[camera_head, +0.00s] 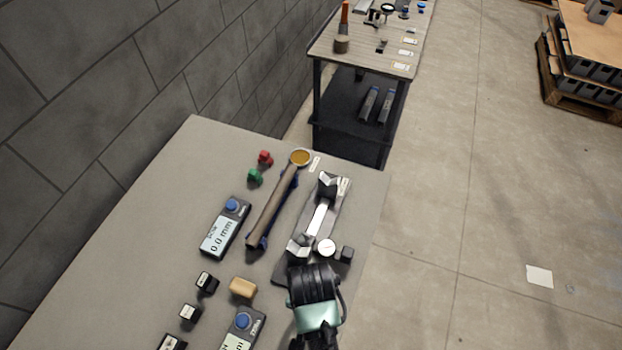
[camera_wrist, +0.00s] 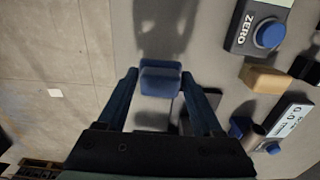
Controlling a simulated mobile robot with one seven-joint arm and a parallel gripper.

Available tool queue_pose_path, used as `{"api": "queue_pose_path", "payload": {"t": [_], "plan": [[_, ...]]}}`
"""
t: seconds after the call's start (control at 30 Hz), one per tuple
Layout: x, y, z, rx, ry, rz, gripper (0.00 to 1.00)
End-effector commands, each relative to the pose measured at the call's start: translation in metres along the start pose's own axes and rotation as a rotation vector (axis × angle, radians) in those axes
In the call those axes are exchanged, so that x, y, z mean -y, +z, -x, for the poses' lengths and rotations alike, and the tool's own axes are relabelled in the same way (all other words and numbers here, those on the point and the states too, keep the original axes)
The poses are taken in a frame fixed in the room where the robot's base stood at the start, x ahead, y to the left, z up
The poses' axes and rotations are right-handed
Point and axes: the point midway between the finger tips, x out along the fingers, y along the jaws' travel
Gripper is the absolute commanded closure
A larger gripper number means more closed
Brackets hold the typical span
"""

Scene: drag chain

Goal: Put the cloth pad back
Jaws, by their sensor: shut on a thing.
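In the wrist view, a small blue pad (camera_wrist: 160,80) with rounded edges sits between the fingertips of my gripper (camera_wrist: 160,85). I take it for the cloth pad; its texture is too dim to make out. My gripper is shut on it, over the grey tabletop near the table's edge, with a shadow beside it. Whether the pad touches the table I cannot tell. In the head view my arm hides the fingertips and the pad, in front of the grey fixture (camera_head: 322,215) with its metal blocks.
A tan block (camera_head: 243,287), a gauge with a blue knob (camera_head: 225,228) and a rod on blue stands (camera_head: 271,207) lie left of my arm. Small black blocks (camera_head: 207,281), a red piece (camera_head: 265,158) and a green piece (camera_head: 255,177) stand nearby. Bare table (camera_head: 150,215) lies farther left.

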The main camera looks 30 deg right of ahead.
Motion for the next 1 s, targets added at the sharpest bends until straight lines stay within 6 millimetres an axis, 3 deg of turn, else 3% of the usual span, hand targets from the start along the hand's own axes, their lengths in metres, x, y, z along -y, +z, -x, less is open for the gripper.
{"api": "queue_pose_path", "payload": {"t": [0.23, 0.67, 0.7, 0.83, 1.0], "plan": [[0.0, 0.001, -0.032, 0.002, 0.001, 0.001, 0.77], [0.0, 0.0, -0.039, 0.0, 0.0, 0.002, 0.77], [0.0, 0.0, -0.038, 0.0, 0.0, 0.002, 0.25], [0.0, 0.0, -0.038, 0.0, 0.0, 0.002, 0.02], [0.0, 0.0, -0.038, 0.0, 0.0, 0.002, 0.02]]}}
